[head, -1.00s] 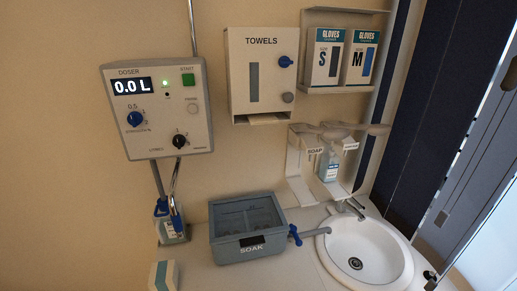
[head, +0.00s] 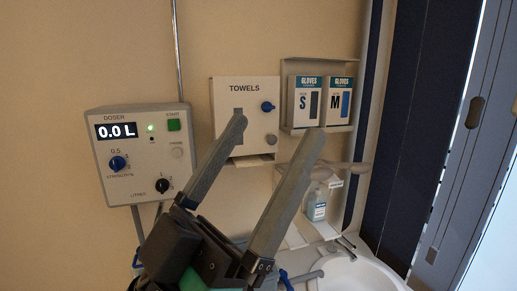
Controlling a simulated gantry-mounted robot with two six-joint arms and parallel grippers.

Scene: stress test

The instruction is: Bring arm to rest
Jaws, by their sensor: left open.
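My left gripper (head: 268,127) rises from the bottom of the head view. Its two long grey fingers are spread wide apart and point up. I see nothing between them except the wall and the towel dispenser (head: 224,105) behind. The fingers cover part of the dispenser's lower front and part of the soap shelf. My right gripper is not in the view.
A doser box (head: 140,185) with a 0.0 L display hangs at left. Glove boxes (head: 322,102) sit on a shelf at right. A soap bottle (head: 317,209) stands below them. The white sink (head: 365,275) is at lower right. A dark panel (head: 415,130) borders the right.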

